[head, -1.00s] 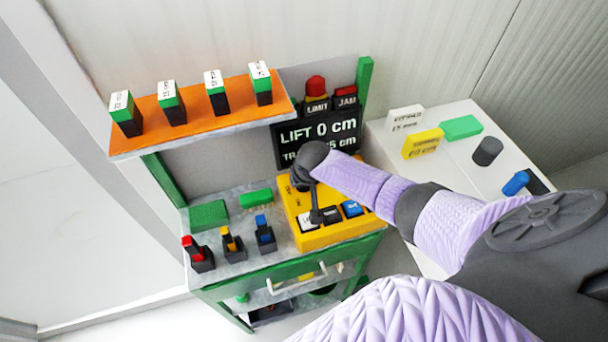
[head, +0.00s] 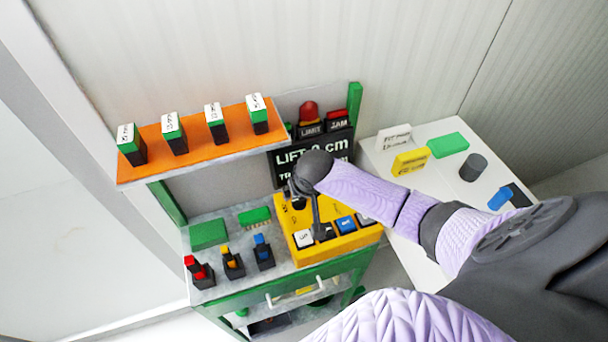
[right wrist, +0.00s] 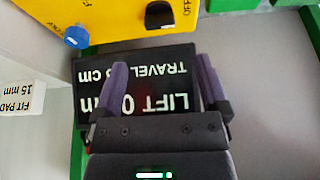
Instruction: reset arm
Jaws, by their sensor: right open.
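My right arm reaches in from the right in the head view. Its right gripper (head: 317,221) hangs above the yellow control box (head: 345,243), near a white button (head: 304,239); I cannot tell there whether it touches. In the right wrist view the right gripper (right wrist: 164,75) shows two separated purple-grey fingers with nothing between them. My left gripper is not in view.
An orange shelf (head: 190,146) holds several green-black blocks. Red, yellow and blue-topped parts stand in black holders on the bench (head: 228,284). A red lamp (head: 309,110) sits above the display. A white side table (head: 425,190) at right carries coloured blocks. A blue knob (right wrist: 76,37) is near the fingers.

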